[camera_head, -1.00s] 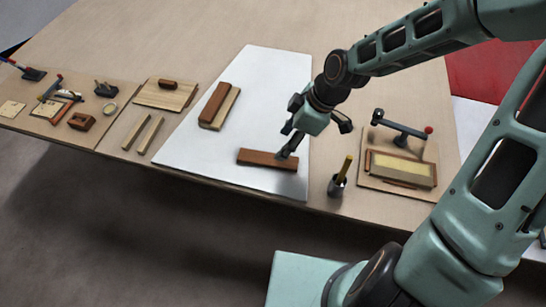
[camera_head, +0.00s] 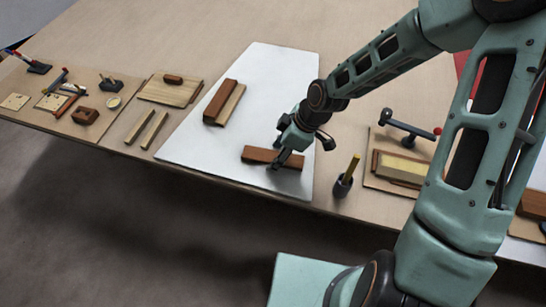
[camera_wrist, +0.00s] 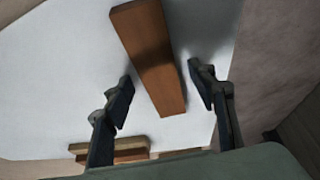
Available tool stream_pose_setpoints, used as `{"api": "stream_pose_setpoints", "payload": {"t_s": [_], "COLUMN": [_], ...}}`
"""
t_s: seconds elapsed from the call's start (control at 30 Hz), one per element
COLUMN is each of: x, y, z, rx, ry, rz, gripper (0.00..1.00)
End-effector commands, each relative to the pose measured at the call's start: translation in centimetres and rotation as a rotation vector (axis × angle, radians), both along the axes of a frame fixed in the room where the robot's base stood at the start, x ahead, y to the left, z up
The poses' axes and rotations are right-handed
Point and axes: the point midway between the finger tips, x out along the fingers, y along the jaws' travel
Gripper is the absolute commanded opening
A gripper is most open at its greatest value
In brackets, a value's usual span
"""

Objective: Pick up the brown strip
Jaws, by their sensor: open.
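A brown strip (camera_head: 262,155) lies flat on the white sheet (camera_head: 230,172), near the sheet's front right part. In the wrist view the same strip (camera_wrist: 150,50) runs between the two fingers, with a visible gap on each side. My gripper (camera_head: 280,161) is open over the strip's right half, and its fingers hide part of it. It also shows in the wrist view (camera_wrist: 161,80), pointing down at the strip. Whether the fingertips reach down beside the strip I cannot tell.
Another brown strip (camera_head: 217,99) lies against a pale strip (camera_head: 232,103) on the sheet, farther left. A dark cup (camera_head: 342,187) with a yellow stick stands just right of the sheet. A board with a clamp (camera_head: 400,127) lies farther right. The back of the sheet is clear.

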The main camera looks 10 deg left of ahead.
Motion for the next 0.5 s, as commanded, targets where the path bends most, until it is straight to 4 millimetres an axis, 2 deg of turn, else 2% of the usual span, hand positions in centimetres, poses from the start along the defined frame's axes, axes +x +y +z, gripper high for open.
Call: {"api": "stream_pose_setpoints", "payload": {"t_s": [0.17,0.5], "x": [0.03,0.02], "y": [-0.01,-0.02], "z": [0.03,0.05], "rx": [0.000,0.000], "ry": [0.000,0.000], "rz": [0.000,0.000], "gripper": [0.51,0.14]}}
